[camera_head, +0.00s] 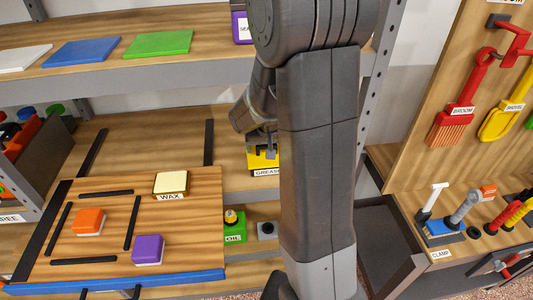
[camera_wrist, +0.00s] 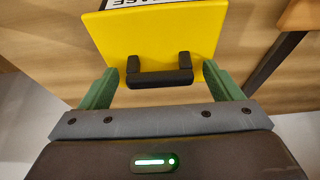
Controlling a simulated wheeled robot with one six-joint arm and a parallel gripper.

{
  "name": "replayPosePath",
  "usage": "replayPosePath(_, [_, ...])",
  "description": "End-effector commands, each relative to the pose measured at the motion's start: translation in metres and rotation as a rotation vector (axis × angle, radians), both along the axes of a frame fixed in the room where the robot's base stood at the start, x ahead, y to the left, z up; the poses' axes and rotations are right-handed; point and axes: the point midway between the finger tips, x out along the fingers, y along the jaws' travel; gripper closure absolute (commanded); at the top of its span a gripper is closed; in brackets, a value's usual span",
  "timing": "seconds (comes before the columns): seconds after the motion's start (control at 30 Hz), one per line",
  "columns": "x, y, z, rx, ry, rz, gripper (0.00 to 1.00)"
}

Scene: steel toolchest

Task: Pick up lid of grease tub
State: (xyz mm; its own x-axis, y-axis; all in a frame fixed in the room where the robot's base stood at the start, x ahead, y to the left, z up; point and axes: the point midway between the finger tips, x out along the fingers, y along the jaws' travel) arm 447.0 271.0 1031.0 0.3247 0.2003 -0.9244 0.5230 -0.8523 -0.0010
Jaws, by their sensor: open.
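The grease tub (camera_head: 264,161) is yellow with a label and stands on the wooden shelf behind my arm in the head view; my arm hides much of it. In the wrist view its yellow lid (camera_wrist: 150,38) has a black bar handle (camera_wrist: 159,72). My gripper (camera_wrist: 162,88) is open, with one green finger on each side of the handle. The fingers are apart from the handle's ends. In the head view my gripper (camera_head: 268,142) is just above the tub, and its fingers are mostly hidden.
A drawer panel (camera_head: 195,217) at the left holds a wax box (camera_head: 170,183), an orange block (camera_head: 89,222) and a purple block (camera_head: 148,250). A green oil container (camera_head: 234,227) stands below the tub. An upper shelf (camera_head: 215,30) runs above. Tools hang at the right.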

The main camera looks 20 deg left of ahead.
Motion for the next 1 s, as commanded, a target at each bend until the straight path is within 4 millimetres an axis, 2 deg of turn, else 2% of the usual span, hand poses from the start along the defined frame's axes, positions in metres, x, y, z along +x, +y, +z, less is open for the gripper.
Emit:
replayPosePath(0.17, [0.000,0.000,0.000,0.000,0.000,0.000,0.17])
replayPosePath(0.4, [0.000,0.000,0.000,0.001,-0.001,0.000,0.63])
replayPosePath(0.73, [0.000,0.000,0.002,0.001,-0.002,0.000,0.63])
replayPosePath(0.97, [0.001,0.001,0.016,0.003,-0.005,-0.001,0.63])
replayPosePath(1.0, [-0.004,-0.002,0.015,0.002,-0.003,0.000,0.63])
